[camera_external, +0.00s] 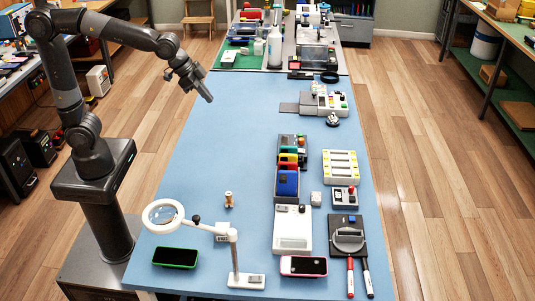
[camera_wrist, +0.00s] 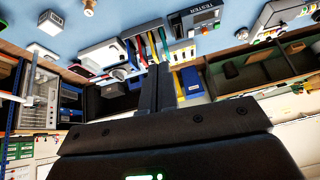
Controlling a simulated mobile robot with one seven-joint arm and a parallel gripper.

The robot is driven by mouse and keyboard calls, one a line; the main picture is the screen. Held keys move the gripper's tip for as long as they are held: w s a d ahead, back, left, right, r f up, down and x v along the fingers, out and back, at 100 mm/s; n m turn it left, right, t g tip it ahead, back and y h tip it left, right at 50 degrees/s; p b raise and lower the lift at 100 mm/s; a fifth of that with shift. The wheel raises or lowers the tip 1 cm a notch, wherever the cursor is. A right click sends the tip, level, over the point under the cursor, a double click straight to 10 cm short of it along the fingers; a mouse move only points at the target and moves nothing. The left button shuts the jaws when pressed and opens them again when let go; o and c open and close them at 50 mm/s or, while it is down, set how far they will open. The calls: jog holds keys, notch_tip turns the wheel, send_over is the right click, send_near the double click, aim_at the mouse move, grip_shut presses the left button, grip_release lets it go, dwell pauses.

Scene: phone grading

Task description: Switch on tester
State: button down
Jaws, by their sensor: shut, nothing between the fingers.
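The tester (camera_external: 292,142) is a dark grey box on the blue table, just behind the rack of coloured pieces. It also shows at the top of the wrist view, a grey box with the word TESTER and a small dark screen (camera_wrist: 205,16).
The rack (camera_external: 288,183) stands directly in front of the tester. A white device with coloured buttons (camera_external: 328,103) stands behind it. A yellow-and-white tray (camera_external: 340,167) is to its right. A magnifier lamp (camera_external: 164,215) stands at the front left. The table's left middle is clear.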

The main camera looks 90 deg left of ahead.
jog(key=w+a+f, duration=0.3)
jog(key=w+f, duration=0.1)
jog(key=w, duration=0.4)
jog(key=w+a+f, duration=0.4)
jog(key=w+f, duration=0.1)
jog(key=w, duration=0.3)
jog(key=w+a+f+t, duration=0.1)
jog(key=w+a+f, duration=0.3)
jog(key=w, duration=0.4)
jog(key=shift+f+n, duration=0.3)
jog(key=shift+f, duration=0.35)
send_over(300, 150)
jog(key=s, duration=0.2)
notch_tip(300, 150, down, 8)
jog(key=shift+s+a+r, duration=0.1)
jog(key=shift+s+r, duration=0.05)
jog(key=shift+r, duration=0.05)
notch_tip(300, 150, down, 3)
jog(key=shift+f, duration=0.2)
jog(key=shift+s+f, duration=0.1)
jog(key=shift+f, duration=0.4)
